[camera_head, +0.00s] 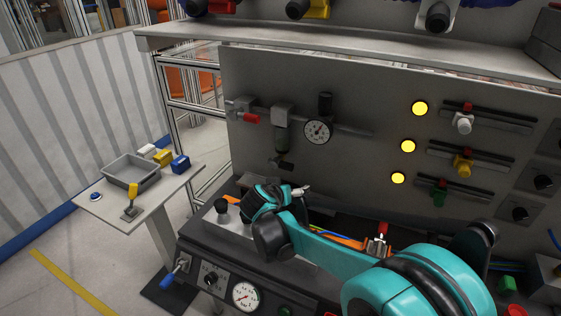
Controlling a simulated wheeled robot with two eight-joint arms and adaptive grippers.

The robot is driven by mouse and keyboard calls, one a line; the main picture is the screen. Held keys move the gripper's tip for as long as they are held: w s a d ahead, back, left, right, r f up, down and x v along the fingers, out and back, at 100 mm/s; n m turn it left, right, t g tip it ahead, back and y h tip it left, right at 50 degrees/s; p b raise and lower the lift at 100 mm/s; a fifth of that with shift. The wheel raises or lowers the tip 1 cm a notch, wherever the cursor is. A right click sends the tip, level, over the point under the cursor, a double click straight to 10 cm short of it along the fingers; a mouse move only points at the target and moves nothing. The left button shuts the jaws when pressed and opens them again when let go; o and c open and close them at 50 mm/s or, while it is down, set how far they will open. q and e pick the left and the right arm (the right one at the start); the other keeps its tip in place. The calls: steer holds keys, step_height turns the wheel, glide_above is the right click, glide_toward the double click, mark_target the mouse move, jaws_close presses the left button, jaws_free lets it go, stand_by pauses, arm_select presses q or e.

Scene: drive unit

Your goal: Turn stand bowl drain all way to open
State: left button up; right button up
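The stand's filter unit is fixed on the grey upright panel, with a grey block (284,113) on top and a dark greenish bowl (281,138) under it. A small dark fitting (280,164), seemingly the bowl drain, sits below the bowl; its turn position is too small to read. My teal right arm comes in from the lower right, and its wrist end is below the drain, apart from it in the picture. The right gripper's fingers cannot be made out clearly, so its opening is unclear. My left gripper is not in view.
A red-handled valve (250,118) is left of the filter and a round gauge (317,131) right of it. Yellow lamps (408,146) and coloured sliders (462,165) are farther right. A side table (150,205) with a grey tray (131,174) stands left. A shelf (330,38) overhangs above.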

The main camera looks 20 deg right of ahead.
steer(key=w+d+f+m+t+h+p, duration=0.1)
steer(key=w+d+f+m+h, duration=0.15)
steer(key=w, duration=0.85)
steer(key=m+t+h+p, duration=0.1)
steer(key=m+t+h, duration=0.1)
steer(key=h, duration=0.2)
glide_toward(279, 164)
steer(key=x, duration=1.1)
steer(key=shift+w+d+b, duration=0.1)
steer(key=shift+b, duration=0.25)
steer(key=c, duration=1.4)
steer(key=shift+n, duration=0.25)
steer(key=shift+c, duration=0.2)
